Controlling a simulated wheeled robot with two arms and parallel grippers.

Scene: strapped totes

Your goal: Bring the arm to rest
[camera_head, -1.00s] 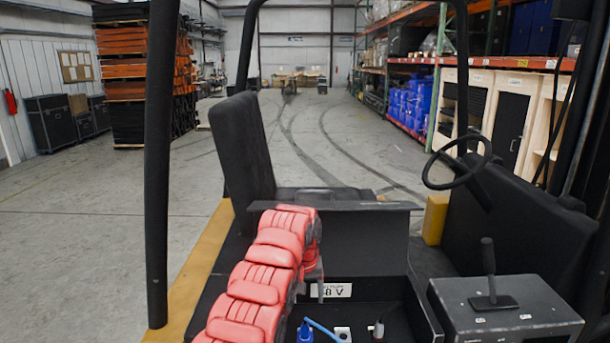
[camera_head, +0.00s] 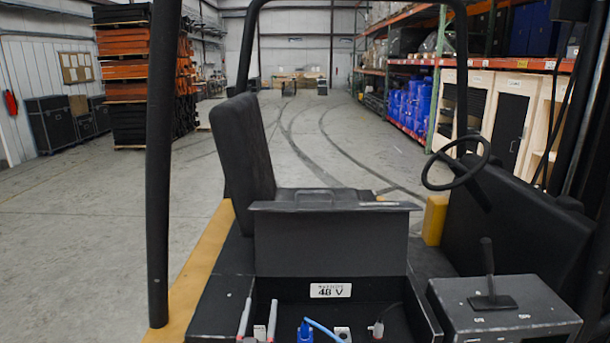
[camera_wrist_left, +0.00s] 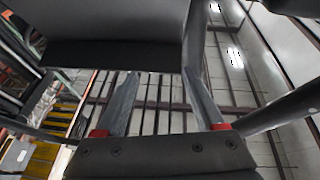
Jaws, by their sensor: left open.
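My left gripper (camera_head: 260,303) shows at the bottom edge of the head view, with two grey fingers pointing up and apart. Nothing is between them. In the left wrist view its fingers (camera_wrist_left: 162,76) are also spread and empty, with red at their bases. The rest of the left arm is out of the head view. My right gripper is in neither view.
The gripper is at the left of an open black compartment with a 48 V label (camera_head: 330,290). A blue connector (camera_head: 305,331) with a blue cable is to its right. A grey box with a lever (camera_head: 505,310), a seat (camera_head: 241,150) and a steering wheel (camera_head: 455,162) stand around.

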